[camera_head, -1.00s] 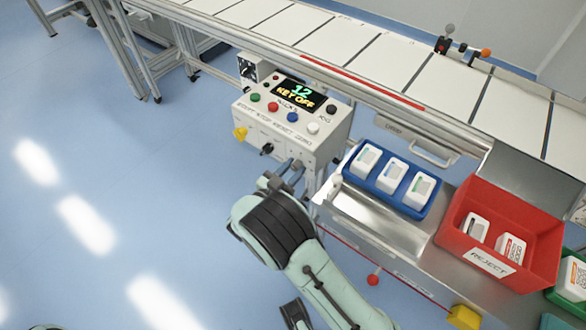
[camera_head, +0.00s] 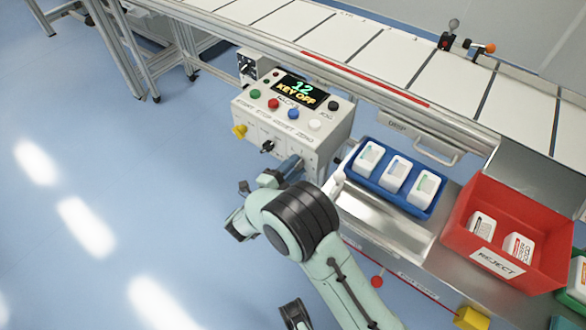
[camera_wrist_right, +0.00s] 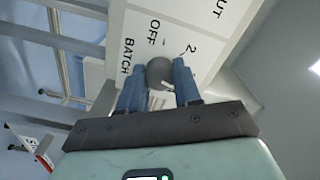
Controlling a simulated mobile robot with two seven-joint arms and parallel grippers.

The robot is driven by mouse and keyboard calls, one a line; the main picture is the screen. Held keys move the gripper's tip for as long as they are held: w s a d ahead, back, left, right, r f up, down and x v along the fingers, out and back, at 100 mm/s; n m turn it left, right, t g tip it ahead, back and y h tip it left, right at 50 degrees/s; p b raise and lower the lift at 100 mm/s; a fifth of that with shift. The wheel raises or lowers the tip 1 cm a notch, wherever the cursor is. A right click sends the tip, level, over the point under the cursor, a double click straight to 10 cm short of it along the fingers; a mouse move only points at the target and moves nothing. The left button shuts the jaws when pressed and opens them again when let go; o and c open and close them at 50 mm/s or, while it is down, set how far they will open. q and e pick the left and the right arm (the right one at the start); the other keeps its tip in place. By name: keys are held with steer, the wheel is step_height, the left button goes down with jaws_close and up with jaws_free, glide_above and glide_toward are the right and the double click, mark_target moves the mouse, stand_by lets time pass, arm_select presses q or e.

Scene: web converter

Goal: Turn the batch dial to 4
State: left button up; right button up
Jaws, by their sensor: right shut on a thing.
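The control box (camera_head: 318,150) has a display (camera_head: 300,90) reading "12 KEY OFF". My right gripper (camera_head: 290,168) is at the box's front face, right of a black key-like knob (camera_head: 267,146). In the right wrist view, my right gripper (camera_wrist_right: 160,88) has its two blue fingers on either side of the round grey batch dial (camera_wrist_right: 160,71) and is shut on it. The labels "BATCH", "OFF" and "2" show around the dial. In the head view my gripper hides the dial.
Coloured buttons (camera_head: 273,103) line the box top, and a yellow knob (camera_head: 239,131) is on its left front. The conveyor (camera_head: 370,50) runs behind. A blue tray (camera_head: 430,211) and a red reject bin (camera_head: 548,262) stand at right. The floor at left is clear.

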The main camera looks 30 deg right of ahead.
steer(key=m+b, duration=0.2)
steer(key=m, duration=0.3)
steer(key=shift+f, duration=0.1)
arm_select(q)
steer(key=shift+y, duration=0.3)
steer(key=shift+w+a+f+b, duration=0.1)
steer(key=shift+w+a+f, duration=0.15)
steer(key=shift+f, duration=0.4)
steer(key=shift+w+a+f+b, duration=0.1)
steer(key=shift+w+a+f, duration=0.1)
steer(key=shift+a+f, duration=0.3)
steer(key=shift+w+a+f+b, duration=0.1)
steer(key=shift+w+a+f, duration=0.1)
steer(key=shift+f, duration=0.55)
arm_select(e)
steer(key=shift+m, duration=0.8)
steer(key=o, duration=1.1)
steer(key=shift+c, duration=0.2)
arm_select(q)
steer(key=shift+w+d+r+t+p, duration=0.15)
steer(key=shift+d+r+t+p, duration=0.2)
steer(key=shift+r, duration=0.3)
steer(key=shift+w+d+r+t+p, duration=0.1)
steer(key=shift+w+r+p, duration=0.05)
steer(key=shift+r+p, duration=0.4)
arm_select(e)
steer(key=v, duration=1.3)
steer(key=shift+a, duration=0.25)
